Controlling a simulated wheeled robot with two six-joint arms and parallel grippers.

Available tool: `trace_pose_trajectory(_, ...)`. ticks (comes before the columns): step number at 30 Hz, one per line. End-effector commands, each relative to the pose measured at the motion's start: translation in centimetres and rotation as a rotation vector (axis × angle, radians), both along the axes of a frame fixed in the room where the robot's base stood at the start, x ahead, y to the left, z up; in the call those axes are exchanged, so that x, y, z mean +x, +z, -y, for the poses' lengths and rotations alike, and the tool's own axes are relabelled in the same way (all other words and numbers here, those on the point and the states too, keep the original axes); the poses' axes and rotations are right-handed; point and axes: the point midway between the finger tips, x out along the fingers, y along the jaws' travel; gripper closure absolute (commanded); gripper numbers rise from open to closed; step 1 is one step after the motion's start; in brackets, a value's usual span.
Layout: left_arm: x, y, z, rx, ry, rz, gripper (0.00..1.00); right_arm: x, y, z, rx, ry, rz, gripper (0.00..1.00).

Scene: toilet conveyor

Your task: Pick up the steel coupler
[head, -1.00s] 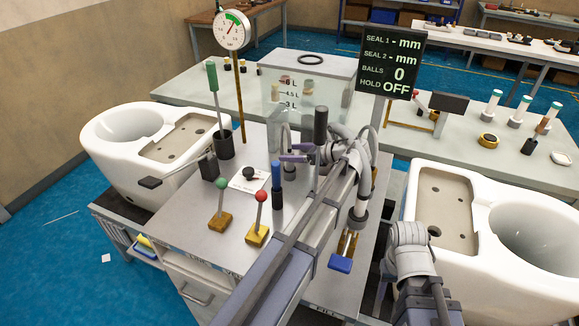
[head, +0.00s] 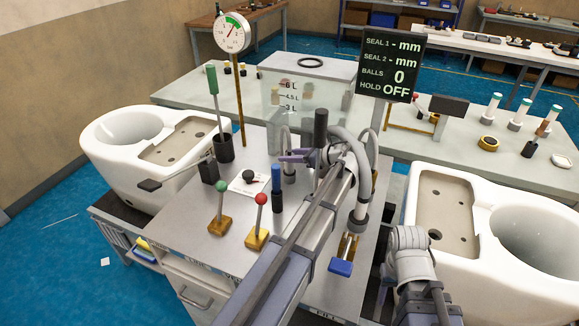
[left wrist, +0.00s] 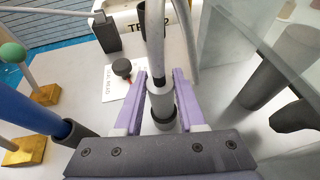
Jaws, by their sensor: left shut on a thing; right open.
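The steel coupler (left wrist: 160,102) is a grey metal cylinder on the end of a grey hose. In the left wrist view it stands between the purple fingers of my left gripper (left wrist: 155,118), which is shut on it. In the head view the purple fingers of my left gripper (head: 294,158) reach the coupler (head: 289,173) above the grey bench top. I cannot tell whether its lower end touches the bench. My right gripper is out of view; only part of the right arm shows at lower right.
A clear tank (head: 308,100) stands behind the gripper. A blue-handled tool (head: 276,178), a red-knobbed lever (head: 260,199) and a green-knobbed lever (head: 221,187) stand to the left. White toilet bowls (head: 125,127) (head: 540,233) flank the bench.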

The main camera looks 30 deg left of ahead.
Motion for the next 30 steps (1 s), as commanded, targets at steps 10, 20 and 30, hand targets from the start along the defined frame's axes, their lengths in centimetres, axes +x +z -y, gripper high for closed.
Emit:
trace_pose_trajectory(10, 0.0, 0.0, 0.0, 0.000, 0.000, 0.000, 1.00, 0.0, 0.0, 0.0, 0.000, 0.000, 0.000, 0.50)
trace_pose_trajectory(20, 0.0, 1.2, 0.0, 0.000, 0.000, 0.000, 1.00, 0.0, 1.2, 0.0, 0.000, 0.000, 0.000, 0.50)
trace_pose_trajectory(30, 0.0, 5.7, 0.0, 0.001, 0.000, 0.000, 1.00, 0.0, 5.7, 0.0, 0.000, 0.000, 0.000, 0.50)
